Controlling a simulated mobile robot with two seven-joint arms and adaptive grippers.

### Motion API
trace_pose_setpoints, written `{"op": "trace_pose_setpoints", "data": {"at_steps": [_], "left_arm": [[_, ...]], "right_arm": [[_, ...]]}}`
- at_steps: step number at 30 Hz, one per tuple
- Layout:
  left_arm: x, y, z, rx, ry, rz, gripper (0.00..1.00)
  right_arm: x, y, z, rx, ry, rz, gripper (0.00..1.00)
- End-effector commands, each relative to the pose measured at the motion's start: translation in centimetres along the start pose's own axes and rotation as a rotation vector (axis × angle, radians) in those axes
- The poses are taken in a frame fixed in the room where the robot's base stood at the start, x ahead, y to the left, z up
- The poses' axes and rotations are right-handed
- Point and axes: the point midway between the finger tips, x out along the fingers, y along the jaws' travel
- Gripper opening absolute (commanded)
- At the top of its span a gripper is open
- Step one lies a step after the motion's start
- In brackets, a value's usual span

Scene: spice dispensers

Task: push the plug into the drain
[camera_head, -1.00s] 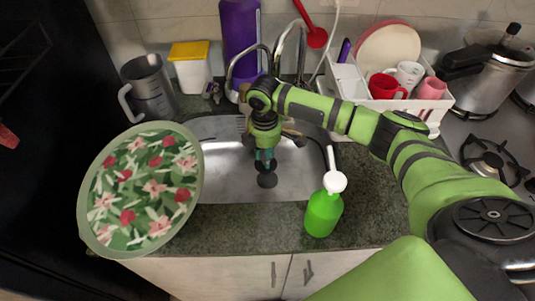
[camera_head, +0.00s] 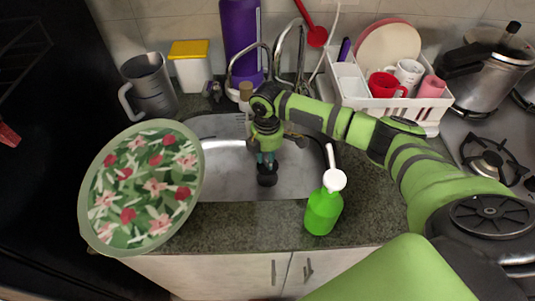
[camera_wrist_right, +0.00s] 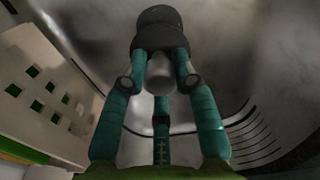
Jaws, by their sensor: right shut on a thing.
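The metal sink (camera_head: 217,158) is set in the counter in the middle of the head view. My right gripper (camera_head: 266,160) reaches down into it, fingers pointing at the basin. It is shut on the dark plug (camera_head: 267,179), which shows just below the fingertips. In the right wrist view the fingers (camera_wrist_right: 160,72) close around the pale stem of the plug, and its dark round body (camera_wrist_right: 158,28) lies beyond the tips. The drain is not visible; whether the plug touches the basin floor I cannot tell. My left gripper is not in view.
A green soap bottle (camera_head: 323,212) with a white pump stands right of the sink's front edge. A floral plate (camera_head: 146,188) is at the left. A faucet (camera_head: 300,62) rises behind my gripper. A white dish rack (camera_head: 425,118) with cups stands behind my forearm.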

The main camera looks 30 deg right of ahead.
Motion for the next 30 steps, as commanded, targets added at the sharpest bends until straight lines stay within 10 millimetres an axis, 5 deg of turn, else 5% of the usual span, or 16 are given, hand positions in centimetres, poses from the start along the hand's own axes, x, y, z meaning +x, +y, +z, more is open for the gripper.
{"op": "trace_pose_setpoints", "data": {"at_steps": [15,30], "left_arm": [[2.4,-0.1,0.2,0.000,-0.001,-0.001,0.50],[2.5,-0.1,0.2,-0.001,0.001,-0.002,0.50]], "right_arm": [[4.4,0.0,-0.1,0.001,0.000,0.000,0.00],[4.6,0.0,-0.1,0.001,0.001,0.001,0.00]]}}
